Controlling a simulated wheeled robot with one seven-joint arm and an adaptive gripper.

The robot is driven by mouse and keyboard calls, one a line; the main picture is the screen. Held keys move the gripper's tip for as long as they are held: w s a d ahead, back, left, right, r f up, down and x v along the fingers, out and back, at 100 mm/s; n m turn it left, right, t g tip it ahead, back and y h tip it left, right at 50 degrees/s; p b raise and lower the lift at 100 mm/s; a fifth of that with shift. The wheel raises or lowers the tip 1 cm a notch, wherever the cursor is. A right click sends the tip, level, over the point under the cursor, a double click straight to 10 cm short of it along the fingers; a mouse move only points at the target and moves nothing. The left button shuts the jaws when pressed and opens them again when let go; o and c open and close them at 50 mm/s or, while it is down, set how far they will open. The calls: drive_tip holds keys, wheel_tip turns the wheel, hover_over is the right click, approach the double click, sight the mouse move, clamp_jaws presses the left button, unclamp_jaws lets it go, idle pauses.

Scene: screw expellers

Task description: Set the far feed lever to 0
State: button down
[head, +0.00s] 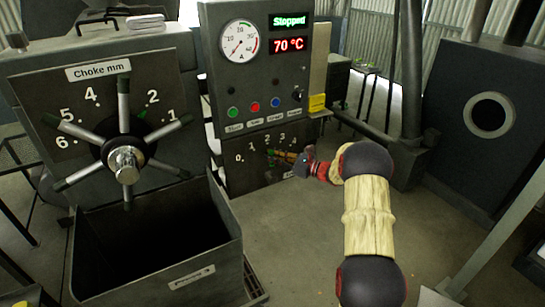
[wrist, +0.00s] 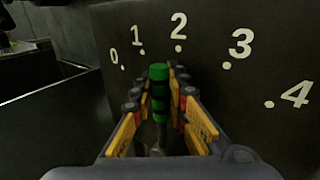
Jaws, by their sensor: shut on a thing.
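The feed lever (wrist: 159,73) has a green grip with dark bands and stands between the fingers of my gripper (wrist: 159,95) in the wrist view. My gripper is shut on it. The lever's tip shows below the gap between the marks 1 and 2 on the dark scale plate (wrist: 225,100), which reads 0 to 4 from left to right. In the head view my gripper (head: 285,157) is at the front of the small scale plate (head: 242,178) under the panel; the fingers hide most of the lever there. The lever's pivot is hidden.
A control panel (head: 220,80) above the scale reads "Stopped" and 70 °C. A choke handwheel (head: 125,162) and an open dark bin (head: 200,272) stand at the left. A machine with a round opening (head: 455,110) is at the right. The floor (head: 290,240) between is clear.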

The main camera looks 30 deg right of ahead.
drive_tip(key=a+n, duration=0.1)
drive_tip(key=a, duration=0.1)
drive_tip(key=shift+a+n+g+h, duration=0.35)
drive_tip(key=shift+n+g+h, duration=0.05)
drive_tip(key=a+n, duration=0.1)
drive_tip(key=a+f+n+h+b, duration=0.1)
drive_tip(key=a+f+g+h, duration=0.1)
drive_tip(key=a, duration=0.1)
drive_tip(key=shift+s+n+b, duration=0.1)
drive_tip(key=shift+n+b, duration=0.3)
drive_tip(key=shift+a+f+n+g+h+b, duration=0.3)
drive_tip(key=shift+a+f+n+h+b, duration=0.45)
drive_tip(key=shift+a+b, duration=0.3)
drive_tip(key=shift+f, duration=0.1)
drive_tip(key=c, duration=2.1)
unclamp_jaws()
drive_tip(key=shift+o, duration=0.2)
drive_tip(key=shift+s+d, duration=0.1)
drive_tip(key=shift+s+d+r, duration=0.15)
drive_tip(key=shift+s+r, duration=0.05)
drive_tip(key=shift+s, duration=0.05)
drive_tip(key=v, duration=1.1)
